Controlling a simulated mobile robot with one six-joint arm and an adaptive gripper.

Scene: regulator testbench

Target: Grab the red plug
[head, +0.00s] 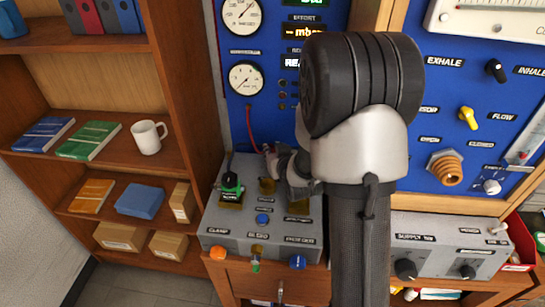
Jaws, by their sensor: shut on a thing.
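A thin red hose (251,130) hangs from the blue panel below the lower gauge and runs down to my gripper (271,156). A small bit of red, which I take to be the red plug (266,149), shows at the fingertips where the hose ends. My gripper is shut on it, just above the back of the grey bench box (225,228). The jaws hide most of the plug. My own arm covers the middle of the view.
The grey box carries a black-and-green fitting (231,183), brass fittings, a blue button (263,219) and front ports in orange, brass and blue. A supply box (440,250) stands to the right. Shelves with books and a white mug (148,137) are at left.

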